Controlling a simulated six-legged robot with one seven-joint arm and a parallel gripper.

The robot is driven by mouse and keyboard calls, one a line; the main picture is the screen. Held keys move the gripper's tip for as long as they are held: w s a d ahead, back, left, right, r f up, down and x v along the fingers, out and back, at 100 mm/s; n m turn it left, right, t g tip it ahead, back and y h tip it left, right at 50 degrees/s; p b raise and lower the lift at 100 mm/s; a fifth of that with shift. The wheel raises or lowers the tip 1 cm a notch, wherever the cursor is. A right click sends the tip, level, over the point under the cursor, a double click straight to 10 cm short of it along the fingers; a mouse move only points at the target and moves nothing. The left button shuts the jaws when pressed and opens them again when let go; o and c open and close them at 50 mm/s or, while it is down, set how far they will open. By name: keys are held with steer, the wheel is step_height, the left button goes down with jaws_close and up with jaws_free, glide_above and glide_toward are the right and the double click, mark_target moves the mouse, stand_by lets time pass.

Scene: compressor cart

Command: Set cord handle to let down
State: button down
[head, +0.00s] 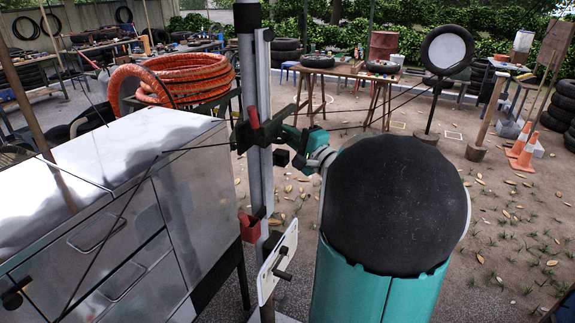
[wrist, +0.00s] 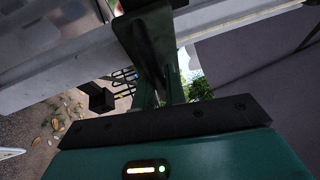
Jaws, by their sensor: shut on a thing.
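A tall grey post (head: 261,85) stands in the middle of the head view, with a rail along it. A red grip (head: 253,117), which looks like the cord handle, stands upright in a dark green clutter of parts on the post. My gripper (head: 246,136) reaches it from the right, with its teal body behind. Its jaws are shut at this handle; the exact contact is hidden. In the wrist view my dark green fingers (wrist: 158,70) reach up to a dark part against the pale rail (wrist: 215,18). Thin dark cords run out to both sides of the post.
A metal drawer cabinet (head: 128,190) stands close left of the post. Lower on the post are a red block (head: 249,227) and a white plate (head: 277,262) with a dark peg. An orange coiled hose (head: 180,78) lies behind. Open ground with leaves lies at right.

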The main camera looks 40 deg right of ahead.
step_height(320, 180, up, 17)
steer(key=shift+r, duration=0.15)
steer(key=c, duration=1.5)
jaws_free()
steer(key=shift+d, duration=0.1)
steer(key=shift+o, duration=0.2)
steer(key=shift+s, duration=0.1)
steer(key=s+f, duration=0.2)
steer(key=s, duration=1.1)
steer(key=shift+s+a+f, duration=0.25)
steer(key=shift+a, duration=0.2)
